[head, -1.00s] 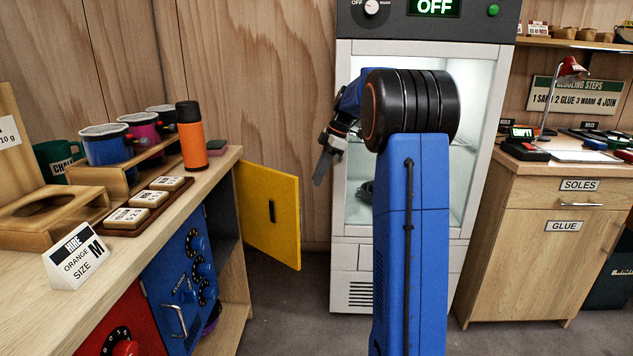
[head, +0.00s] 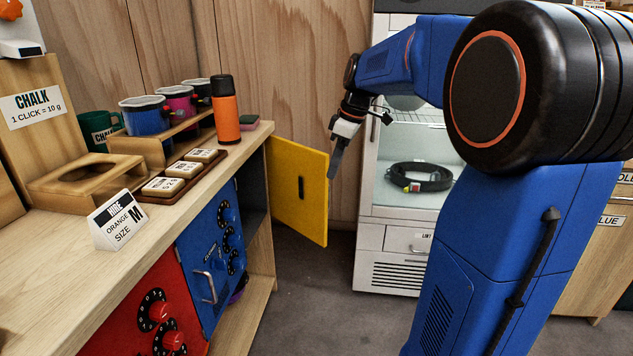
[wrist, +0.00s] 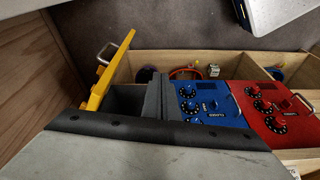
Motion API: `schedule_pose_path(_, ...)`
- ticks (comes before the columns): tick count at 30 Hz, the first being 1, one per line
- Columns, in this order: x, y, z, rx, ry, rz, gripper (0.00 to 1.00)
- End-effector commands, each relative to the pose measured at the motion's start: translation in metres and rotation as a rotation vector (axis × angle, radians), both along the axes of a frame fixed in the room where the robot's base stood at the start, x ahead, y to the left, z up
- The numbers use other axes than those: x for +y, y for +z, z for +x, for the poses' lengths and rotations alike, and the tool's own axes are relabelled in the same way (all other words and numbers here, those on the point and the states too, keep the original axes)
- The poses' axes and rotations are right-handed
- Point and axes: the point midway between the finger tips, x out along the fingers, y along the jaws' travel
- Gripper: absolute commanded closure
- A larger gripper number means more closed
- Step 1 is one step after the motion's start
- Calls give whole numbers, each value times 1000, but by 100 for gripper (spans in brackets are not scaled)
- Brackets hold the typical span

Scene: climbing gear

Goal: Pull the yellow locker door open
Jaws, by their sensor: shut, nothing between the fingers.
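The gripper fingers also show large in the wrist view (wrist: 158,98).
A blue locker door (head: 212,262) and a red one (head: 150,310), both with dials, are shut along the counter front. The counter holds an orange flask (head: 225,110), mugs and a sign. A glass-front cabinet (head: 398,240) stands behind. Floor between is clear.

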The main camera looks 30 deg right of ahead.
Motion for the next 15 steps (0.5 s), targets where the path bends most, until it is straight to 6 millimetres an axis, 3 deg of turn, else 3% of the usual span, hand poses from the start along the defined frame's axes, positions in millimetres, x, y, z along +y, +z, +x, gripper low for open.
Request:
schedule_pose_path(6, 42, -3, -61, -5, -154, -27, 100)
schedule_pose_path(15, 81, -25, -142, -33, -368, -39, 100)
